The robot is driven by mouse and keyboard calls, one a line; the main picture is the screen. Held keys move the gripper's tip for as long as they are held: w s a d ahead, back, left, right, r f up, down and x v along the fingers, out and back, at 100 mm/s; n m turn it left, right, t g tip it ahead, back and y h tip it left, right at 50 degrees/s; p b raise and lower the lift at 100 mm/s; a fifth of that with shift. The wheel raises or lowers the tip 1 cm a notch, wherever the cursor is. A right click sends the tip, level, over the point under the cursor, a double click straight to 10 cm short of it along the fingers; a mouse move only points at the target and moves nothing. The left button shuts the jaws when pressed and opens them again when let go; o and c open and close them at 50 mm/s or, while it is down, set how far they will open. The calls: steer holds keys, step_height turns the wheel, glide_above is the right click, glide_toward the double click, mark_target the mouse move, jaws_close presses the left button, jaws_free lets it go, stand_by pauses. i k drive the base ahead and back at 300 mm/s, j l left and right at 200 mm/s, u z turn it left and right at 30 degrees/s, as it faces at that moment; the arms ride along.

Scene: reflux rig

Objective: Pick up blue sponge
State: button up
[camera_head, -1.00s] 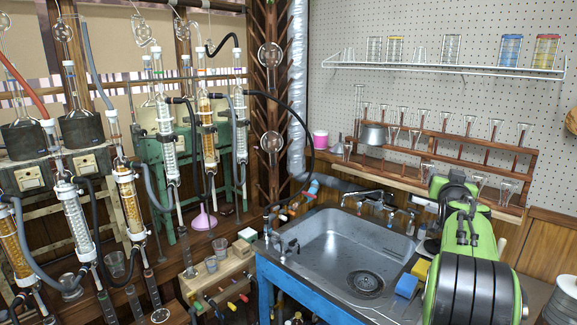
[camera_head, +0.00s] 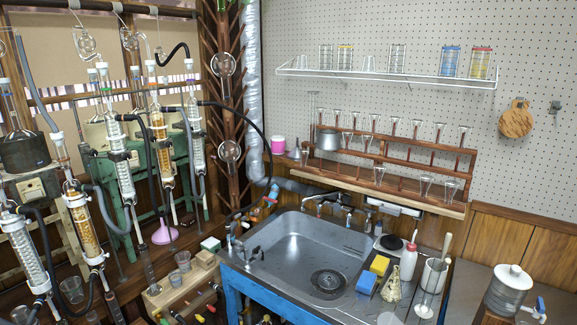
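A blue sponge (camera_head: 366,283) lies on the right side of the sink counter, close to the basin's edge. A yellow sponge (camera_head: 379,265) lies just behind it. In front of and to the right of the blue sponge stands a pale cone-shaped item (camera_head: 391,288). My gripper is not in view, and nothing covers the sponge.
The steel sink (camera_head: 310,255) sits left of the sponges, with taps (camera_head: 336,203) behind it. A white bottle with a red cap (camera_head: 408,262) and a white pot with utensils (camera_head: 433,275) stand right. A lidded glass jar (camera_head: 507,290) stands farther right.

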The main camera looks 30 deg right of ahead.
mark_target(365, 284)
steer(key=z, duration=1.35)
steer(key=i+j+u, duration=0.1)
steer(key=i+j, duration=0.3)
steer(key=i+j+u, duration=0.1)
steer(key=i+j, duration=0.25)
steer(key=i, duration=0.15)
steer(key=i+j+u, duration=0.1)
steer(key=i+j, duration=0.25)
steer(key=i, duration=0.15)
